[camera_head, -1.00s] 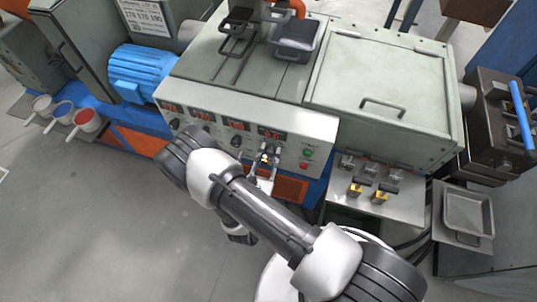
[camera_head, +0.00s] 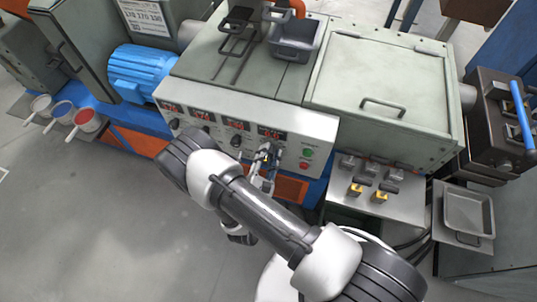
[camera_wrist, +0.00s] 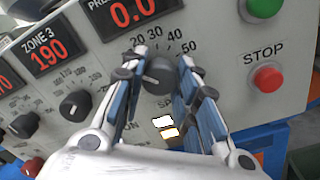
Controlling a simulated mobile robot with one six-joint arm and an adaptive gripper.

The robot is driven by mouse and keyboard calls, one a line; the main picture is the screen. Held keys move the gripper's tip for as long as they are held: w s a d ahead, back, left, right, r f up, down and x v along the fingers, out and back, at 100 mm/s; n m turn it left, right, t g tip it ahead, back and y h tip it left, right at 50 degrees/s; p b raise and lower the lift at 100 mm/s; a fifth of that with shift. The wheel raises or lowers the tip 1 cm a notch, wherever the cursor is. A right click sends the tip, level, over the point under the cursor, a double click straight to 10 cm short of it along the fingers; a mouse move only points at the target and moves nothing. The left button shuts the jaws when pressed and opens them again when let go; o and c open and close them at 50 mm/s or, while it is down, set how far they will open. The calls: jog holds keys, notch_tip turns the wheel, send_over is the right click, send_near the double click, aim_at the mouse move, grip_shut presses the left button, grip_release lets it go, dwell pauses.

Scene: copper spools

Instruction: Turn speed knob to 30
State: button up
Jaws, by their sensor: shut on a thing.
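The speed knob (camera_wrist: 158,76) is a dark round knob in the wrist view. It sits below a red display reading 0.0. Part of its scale shows, with 20, 30, 40 and 50 above and to the right of it. A light mark on the knob's left part is too small to read surely. The label below it is mostly hidden by my fingers. My gripper (camera_wrist: 160,78) has its two blue-padded fingers on either side of the knob, shut on it. In the head view my gripper (camera_head: 267,158) is at the right end of the panel's knob row.
The red STOP button (camera_wrist: 267,77) and a green button (camera_wrist: 263,7) are right of the knob. The ZONE 3 knob (camera_wrist: 75,106) is to its left, under a display reading 190. Yellow-handled clamps (camera_head: 367,190) stand on a ledge at the right.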

jog(key=m, duration=0.5)
jog(key=shift+m, duration=0.3)
jog(key=m, duration=0.6)
jog(key=shift+h, duration=0.3)
jog(key=shift+m, duration=0.3)
jog(key=o, duration=1.1)
jog(key=v, duration=1.2)
